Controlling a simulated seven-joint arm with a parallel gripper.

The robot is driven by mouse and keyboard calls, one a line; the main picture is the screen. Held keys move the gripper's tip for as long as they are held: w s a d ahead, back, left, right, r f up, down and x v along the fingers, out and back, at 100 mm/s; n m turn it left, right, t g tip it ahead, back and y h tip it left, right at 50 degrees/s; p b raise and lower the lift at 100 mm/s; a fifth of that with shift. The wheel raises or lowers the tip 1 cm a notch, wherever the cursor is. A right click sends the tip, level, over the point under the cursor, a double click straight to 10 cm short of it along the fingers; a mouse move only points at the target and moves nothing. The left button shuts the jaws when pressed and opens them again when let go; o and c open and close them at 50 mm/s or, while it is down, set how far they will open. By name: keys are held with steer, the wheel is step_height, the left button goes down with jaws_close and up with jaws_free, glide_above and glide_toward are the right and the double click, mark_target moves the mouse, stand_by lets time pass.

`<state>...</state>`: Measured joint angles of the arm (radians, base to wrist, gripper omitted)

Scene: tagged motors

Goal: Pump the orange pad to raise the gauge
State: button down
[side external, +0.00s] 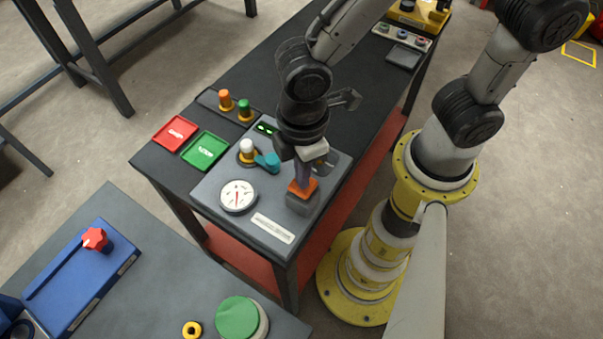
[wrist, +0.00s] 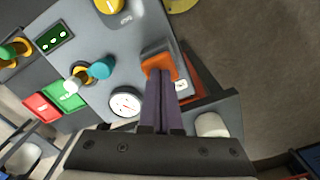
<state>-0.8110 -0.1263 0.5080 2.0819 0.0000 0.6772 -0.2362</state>
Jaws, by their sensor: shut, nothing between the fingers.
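The orange pad (side external: 303,188) sits on a grey block at the front right of the grey panel (side external: 215,190). It also shows in the wrist view (wrist: 160,66). My gripper (side external: 301,178) is shut and empty, pointing down, with its fingertips at the pad. In the wrist view the fingertips (wrist: 160,80) overlap the pad's near edge; I cannot tell whether they press on it. The round white gauge (side external: 238,196) with a red needle lies on the panel left of the pad, and shows in the wrist view (wrist: 125,103). Its reading is too small to tell.
A teal lever (side external: 268,161) and a white knob (side external: 247,148) stand on the panel behind the gauge. Red (side external: 175,133) and green (side external: 205,151) trays lie to the left, with orange and green pegs (side external: 235,104) behind. A front table holds a green button (side external: 237,318).

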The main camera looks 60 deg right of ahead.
steer(key=shift+r, duration=1.8)
steer(key=shift+f, duration=1.85)
steer(key=shift+r, duration=0.1)
steer(key=shift+r, duration=1.8)
